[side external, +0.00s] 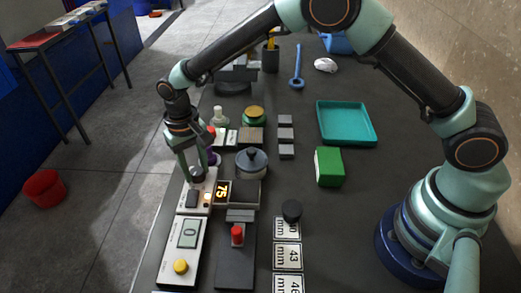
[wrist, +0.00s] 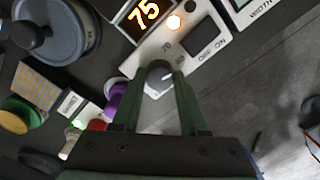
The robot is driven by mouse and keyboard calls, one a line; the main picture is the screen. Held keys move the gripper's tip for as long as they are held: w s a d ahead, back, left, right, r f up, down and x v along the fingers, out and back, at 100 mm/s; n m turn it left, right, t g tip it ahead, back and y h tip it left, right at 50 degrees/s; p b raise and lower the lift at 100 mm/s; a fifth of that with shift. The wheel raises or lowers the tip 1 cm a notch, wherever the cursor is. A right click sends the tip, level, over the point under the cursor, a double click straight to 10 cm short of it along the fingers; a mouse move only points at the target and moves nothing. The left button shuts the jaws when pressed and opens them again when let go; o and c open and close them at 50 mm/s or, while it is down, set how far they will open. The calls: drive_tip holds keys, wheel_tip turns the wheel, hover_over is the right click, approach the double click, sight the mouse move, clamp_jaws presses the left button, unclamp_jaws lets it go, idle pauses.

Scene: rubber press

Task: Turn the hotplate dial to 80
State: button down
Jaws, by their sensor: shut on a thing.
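The hotplate dial (wrist: 158,76) is a dark round knob with a white pointer mark on a light control panel (wrist: 150,55). Printed numbers are near it; one looks like 70 and another like 80. The pointer appears to lie toward the right side in the wrist view, but its exact reading is unclear. The orange display (wrist: 143,14) reads 75, and it also shows in the side view (side external: 222,190). My gripper (wrist: 160,88) is shut on the dial, one green finger on each side. In the side view my gripper (side external: 196,172) points down at the panel and partly hides the dial.
A lidded grey pot (side external: 251,162) stands close to the right of my gripper. Small bottles (side external: 219,117) stand behind it. A device with a yellow button (side external: 181,266) lies in front. A green box (side external: 329,167) and teal tray (side external: 346,123) are farther right.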

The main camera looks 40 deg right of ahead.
sight(194, 171)
drive_tip(key=shift+s+a, duration=0.1)
drive_tip(key=shift+a, duration=0.1)
drive_tip(key=c, duration=0.7)
unclamp_jaws()
drive_tip(key=shift+d, duration=0.1)
drive_tip(key=shift+r, duration=0.35)
wheel_tip(194, 171, up, 11)
drive_tip(key=shift+w+r, duration=0.15)
drive_tip(key=shift+w, duration=0.05)
